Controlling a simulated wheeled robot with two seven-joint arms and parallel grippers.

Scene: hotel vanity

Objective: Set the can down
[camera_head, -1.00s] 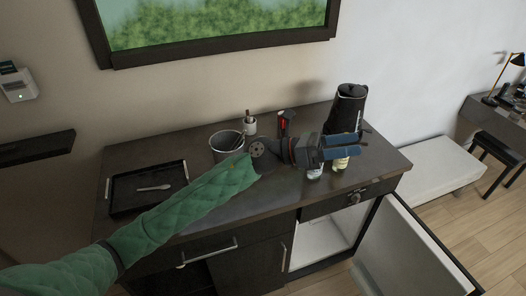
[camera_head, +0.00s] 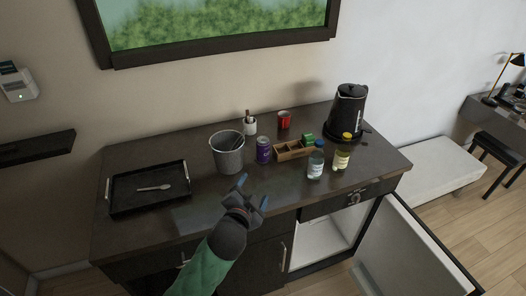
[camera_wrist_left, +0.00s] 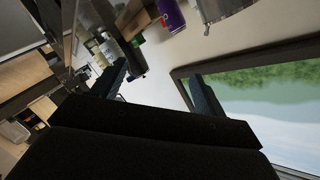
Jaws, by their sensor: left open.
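A purple can (camera_head: 263,150) stands upright on the dark vanity top (camera_head: 225,200), between the grey bucket and the wooden organizer. It also shows at the top of the left wrist view (camera_wrist_left: 171,15). My left gripper (camera_head: 252,192) is in front of the can, near the counter's front edge, apart from the can. Its fingers are spread and empty, and they show apart in the left wrist view too (camera_wrist_left: 158,88). My right gripper is not in view.
A grey bucket (camera_head: 227,156), wooden organizer (camera_head: 292,153), clear bottle (camera_head: 316,164) and yellow bottle (camera_head: 342,156) stand near the can. A red cup-like item (camera_head: 284,119) and black kettle (camera_head: 348,110) are behind. A black tray (camera_head: 125,188) is left. A cabinet door (camera_head: 410,250) hangs open.

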